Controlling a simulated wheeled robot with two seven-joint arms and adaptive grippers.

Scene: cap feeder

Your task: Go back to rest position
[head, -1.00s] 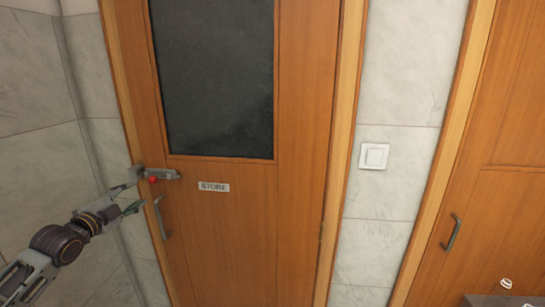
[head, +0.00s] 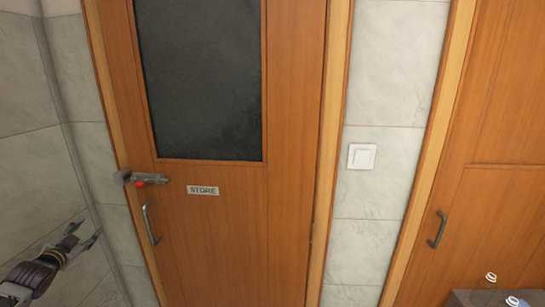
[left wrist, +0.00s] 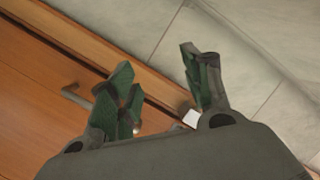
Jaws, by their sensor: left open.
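My left gripper (head: 84,234) is open and empty at the lower left of the head view. It is apart from the store door (head: 230,235), left of its handle (head: 151,223) and below its latch (head: 150,181). The latch is a grey bar with a red knob, lying across the door's left edge. The door looks shut. The left wrist view shows the gripper's green-padded fingers (left wrist: 160,80) spread, with nothing between them. My right gripper is not in view.
A sign reading STORE (head: 203,190) and a dark window panel (head: 200,80) are on the door. A white switch (head: 362,156) is on the tiled wall. A second wooden door (head: 480,190) is at right. White-capped bottles (head: 491,278) are at the lower right corner.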

